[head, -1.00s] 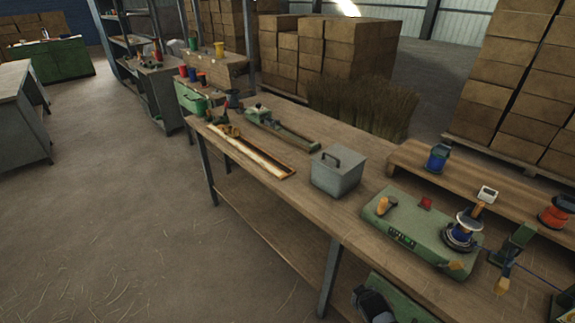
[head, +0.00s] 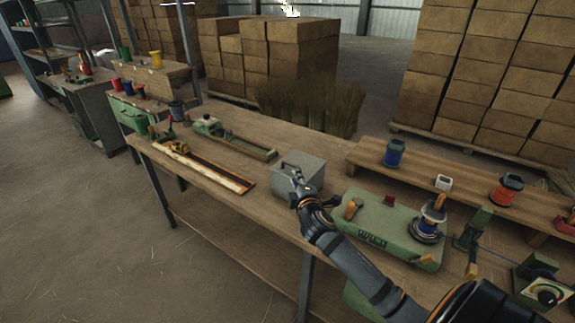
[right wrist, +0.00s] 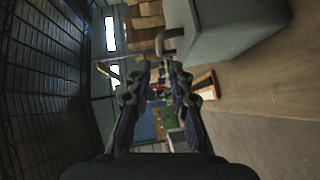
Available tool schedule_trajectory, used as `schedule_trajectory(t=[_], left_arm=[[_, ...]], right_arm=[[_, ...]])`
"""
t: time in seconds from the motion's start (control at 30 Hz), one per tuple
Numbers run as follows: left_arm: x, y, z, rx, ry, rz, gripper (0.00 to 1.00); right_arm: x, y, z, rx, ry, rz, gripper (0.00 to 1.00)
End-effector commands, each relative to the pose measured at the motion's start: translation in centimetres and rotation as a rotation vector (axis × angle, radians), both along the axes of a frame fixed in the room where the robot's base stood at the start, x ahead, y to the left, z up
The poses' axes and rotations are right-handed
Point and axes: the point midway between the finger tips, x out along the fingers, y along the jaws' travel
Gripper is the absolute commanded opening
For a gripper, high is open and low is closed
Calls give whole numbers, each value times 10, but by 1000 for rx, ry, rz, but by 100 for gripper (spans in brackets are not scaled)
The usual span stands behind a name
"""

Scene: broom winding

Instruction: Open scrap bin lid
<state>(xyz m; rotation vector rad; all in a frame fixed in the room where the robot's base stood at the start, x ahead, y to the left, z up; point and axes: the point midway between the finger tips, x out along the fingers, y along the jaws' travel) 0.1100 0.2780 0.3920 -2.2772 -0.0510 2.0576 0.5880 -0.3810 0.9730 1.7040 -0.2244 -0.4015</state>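The scrap bin (head: 306,163) is a grey box with a lid and a dark handle on top, standing on the workbench in the head view. Its lid is shut. My right gripper (head: 295,180) is in front of the bin, close to the handle, and partly covers it. In the right wrist view the bin (right wrist: 235,30) is at the top right, with its handle (right wrist: 168,40) just beyond the fingertips. The fingers of my right gripper (right wrist: 158,72) are apart with nothing between them. My left gripper is not in view.
A green winding machine (head: 375,225) stands right of the bin on the workbench (head: 240,205). A long wooden tray (head: 215,172) lies to the left. A raised shelf (head: 425,178) with spools is behind. Stacked boxes (head: 455,70) stand beyond; floor at the left is clear.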

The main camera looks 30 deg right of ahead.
Motion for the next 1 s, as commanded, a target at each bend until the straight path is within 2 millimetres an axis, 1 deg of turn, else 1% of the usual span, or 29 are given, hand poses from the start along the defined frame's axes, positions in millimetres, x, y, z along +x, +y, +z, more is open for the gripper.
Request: schedule_trajectory(t=[0.07,0.17,0.4,0.5,0.6,0.73,0.97,1.0], left_arm=[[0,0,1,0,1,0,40],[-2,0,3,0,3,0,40],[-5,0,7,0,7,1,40],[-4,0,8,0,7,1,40],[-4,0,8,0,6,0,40],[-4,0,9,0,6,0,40],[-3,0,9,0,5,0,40],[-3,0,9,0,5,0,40]], right_arm=[[3,-1,0,2,0,-1,21],[16,-6,-1,4,0,-2,21],[63,-25,-9,7,0,-4,21],[79,-32,-12,7,0,-3,21],[89,-36,-14,6,1,-2,21],[95,-38,-15,6,2,0,21],[95,-38,-16,6,2,0,21],[95,-38,-16,6,2,0,16]])
